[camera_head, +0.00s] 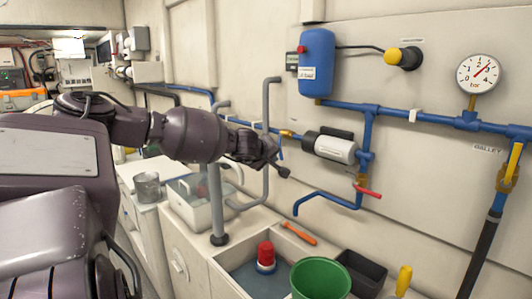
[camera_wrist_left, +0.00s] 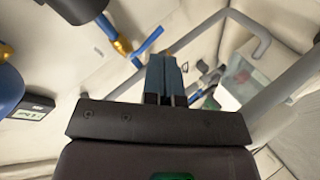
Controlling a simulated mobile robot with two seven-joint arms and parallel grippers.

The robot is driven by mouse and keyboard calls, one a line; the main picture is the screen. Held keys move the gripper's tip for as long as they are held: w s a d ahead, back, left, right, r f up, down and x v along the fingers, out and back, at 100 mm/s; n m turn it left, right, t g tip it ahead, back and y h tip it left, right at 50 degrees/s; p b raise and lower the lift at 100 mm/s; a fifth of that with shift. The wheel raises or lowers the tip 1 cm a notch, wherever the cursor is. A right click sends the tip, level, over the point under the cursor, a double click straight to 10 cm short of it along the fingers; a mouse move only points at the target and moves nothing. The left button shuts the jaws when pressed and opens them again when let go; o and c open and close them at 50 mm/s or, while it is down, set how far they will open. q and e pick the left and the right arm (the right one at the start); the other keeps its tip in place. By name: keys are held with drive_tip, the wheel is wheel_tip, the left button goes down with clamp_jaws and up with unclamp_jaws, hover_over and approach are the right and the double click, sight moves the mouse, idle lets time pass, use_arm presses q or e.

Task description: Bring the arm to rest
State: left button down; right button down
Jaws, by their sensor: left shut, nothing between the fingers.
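My left arm (camera_head: 190,135) comes in from the left in the head view, stretched out over the counter. My left gripper (camera_head: 284,171) is at its end, in front of the wall piping and near the grey bent pipe. It is shut and empty. In the left wrist view its fingers (camera_wrist_left: 164,70) lie together with nothing between them, and a grey pipe runs close on their right. My right gripper is not in view.
A grey bent pipe (camera_head: 266,110) rises beside the gripper. A blue cylinder (camera_head: 316,62), a pump (camera_head: 330,147) and a pressure gauge (camera_head: 478,74) are on the wall. Below are a green bucket (camera_head: 320,278), a red-topped item (camera_head: 265,255) and a white bin (camera_head: 196,212).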

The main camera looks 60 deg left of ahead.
use_arm(q)
drive_tip(key=shift+s+d, duration=0.35)
idle(0.5)
